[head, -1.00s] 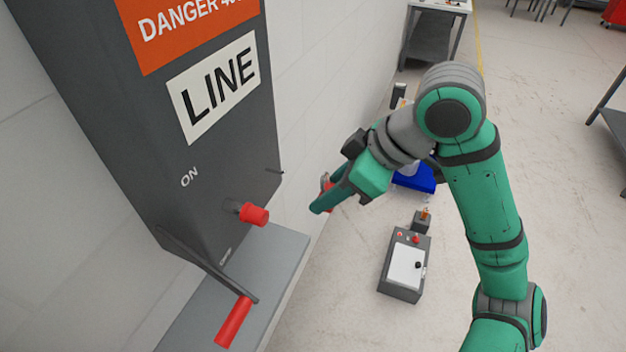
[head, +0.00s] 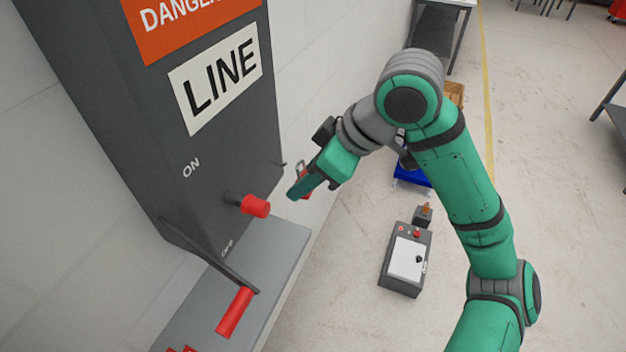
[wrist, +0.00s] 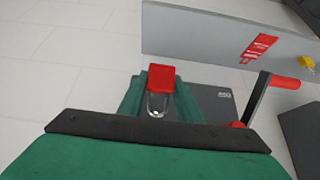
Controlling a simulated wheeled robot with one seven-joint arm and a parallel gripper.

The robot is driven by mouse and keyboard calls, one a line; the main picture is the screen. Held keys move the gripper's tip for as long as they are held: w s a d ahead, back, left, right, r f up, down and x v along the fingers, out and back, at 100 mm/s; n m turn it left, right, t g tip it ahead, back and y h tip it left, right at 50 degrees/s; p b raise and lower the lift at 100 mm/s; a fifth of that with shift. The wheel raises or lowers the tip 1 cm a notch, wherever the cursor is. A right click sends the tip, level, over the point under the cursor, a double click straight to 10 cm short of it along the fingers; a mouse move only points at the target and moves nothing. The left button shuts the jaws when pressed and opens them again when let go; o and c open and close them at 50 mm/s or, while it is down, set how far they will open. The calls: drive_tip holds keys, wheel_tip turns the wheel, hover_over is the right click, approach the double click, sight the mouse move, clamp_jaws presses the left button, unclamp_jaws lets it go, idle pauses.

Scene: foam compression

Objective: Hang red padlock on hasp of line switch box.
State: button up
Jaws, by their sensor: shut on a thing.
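The LINE switch box (head: 200,170) is a tall dark grey box on the wall at left in the head view. A small dark tab, apparently its hasp (head: 283,164), sticks out from its right edge. My gripper (head: 301,190) is just right of and below this tab, apart from it, and shut on the red padlock (head: 306,180). Green fingers hide much of the padlock in the head view. In the wrist view, the padlock's red body (wrist: 157,78) sits between the fingertips, its silver shackle (wrist: 156,106) pointing down the picture.
A red knob (head: 255,206) and a red-handled lever (head: 236,312) stick out from the box. A grey shelf (head: 275,250) lies below; the wrist view shows red tags (wrist: 258,48) and a yellow item (wrist: 306,63) there. A small control box (head: 405,262) stands further right.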

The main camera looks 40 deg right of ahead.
drive_tip(key=shift+w+a+f, duration=0.2)
drive_tip(key=shift+w+a, duration=0.1)
drive_tip(key=shift+w, duration=0.4)
drive_tip(key=shift+w+a+f, duration=0.2)
drive_tip(key=shift+w+a, duration=0.1)
drive_tip(key=shift+w, duration=0.35)
drive_tip(key=shift+w+a+f, duration=0.2)
drive_tip(key=shift+w+a, duration=0.1)
drive_tip(key=shift+w, duration=0.4)
drive_tip(key=shift+w, duration=0.1)
drive_tip(key=o, duration=1.3)
drive_tip(key=shift+d, duration=0.1)
drive_tip(key=v, duration=1.1)
drive_tip(key=shift+f, duration=0.1)
